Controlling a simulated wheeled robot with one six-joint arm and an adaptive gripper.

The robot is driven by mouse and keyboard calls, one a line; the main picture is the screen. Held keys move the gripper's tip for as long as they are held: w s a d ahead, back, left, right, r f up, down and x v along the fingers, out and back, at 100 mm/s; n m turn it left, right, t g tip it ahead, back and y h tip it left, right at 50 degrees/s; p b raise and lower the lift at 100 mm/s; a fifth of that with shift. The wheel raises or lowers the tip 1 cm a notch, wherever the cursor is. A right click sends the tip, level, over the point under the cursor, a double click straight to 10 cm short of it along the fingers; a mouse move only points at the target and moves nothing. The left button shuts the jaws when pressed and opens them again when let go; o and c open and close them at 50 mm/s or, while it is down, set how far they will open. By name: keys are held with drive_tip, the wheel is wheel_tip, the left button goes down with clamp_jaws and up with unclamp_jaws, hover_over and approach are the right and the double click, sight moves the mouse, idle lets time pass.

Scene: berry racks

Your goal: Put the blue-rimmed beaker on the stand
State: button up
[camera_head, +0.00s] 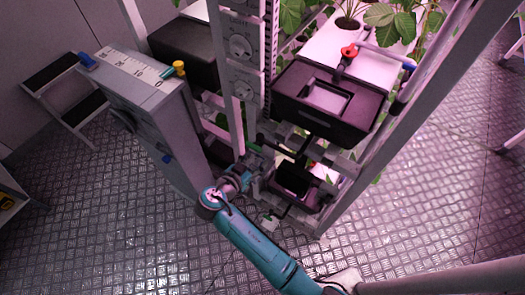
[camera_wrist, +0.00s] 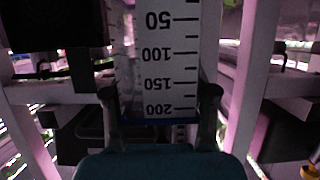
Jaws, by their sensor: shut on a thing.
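My gripper (camera_wrist: 160,98) is shut on the blue-rimmed beaker (camera_wrist: 168,55), with one finger on each side of it. The beaker is pale with dark graduations from 50 to 200, and its blue rim (camera_wrist: 160,122) lies nearest my wrist. In the head view my gripper (camera_head: 258,160) reaches in at the lower level of the rack. The beaker cannot be made out clearly there. I cannot pick out the stand in either view.
The rack's white posts (camera_head: 232,95) stand close around my gripper. A black planter box (camera_head: 325,110) sits above right, and a smaller dark box (camera_head: 297,182) is close by. A grey cabinet (camera_head: 150,120) stands left. The metal floor in front is mostly open.

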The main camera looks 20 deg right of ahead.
sight(267, 147)
drive_tip(key=w+d, duration=0.1)
drive_tip(key=d, duration=0.1)
drive_tip(key=w+d, duration=0.2)
drive_tip(key=shift+d, duration=0.15)
drive_tip(key=shift+f, duration=0.3)
drive_tip(key=o, duration=1.2)
drive_tip(key=shift+f, duration=0.1)
drive_tip(key=shift+c, duration=0.2)
drive_tip(key=v, duration=1.2)
